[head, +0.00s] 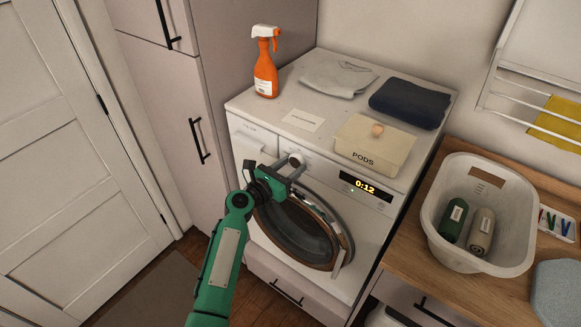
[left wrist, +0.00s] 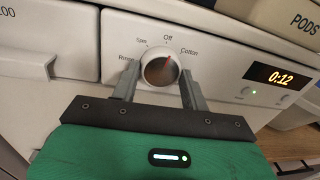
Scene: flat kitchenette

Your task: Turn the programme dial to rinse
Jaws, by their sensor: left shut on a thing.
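The programme dial (left wrist: 161,72) is a round knob on the washing machine's (head: 262,141) white front panel. In the left wrist view the labels around it read Rinse, Spin, Off and Cotton, from left to right. A small reddish mark on the dial points up, close to Off and leaning slightly toward Cotton. My left gripper (left wrist: 160,86) is shut on the dial, one finger on each side. In the head view the left gripper (head: 288,168) partly covers the dial (head: 296,158). My right gripper is not in view.
The machine's display (head: 365,187) reads 0:12. The round door (head: 303,232) is below the dial. A PODS box (head: 372,150), an orange spray bottle (head: 265,75) and folded cloths stand on top. A white basket (head: 455,180) is on the wooden counter at right.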

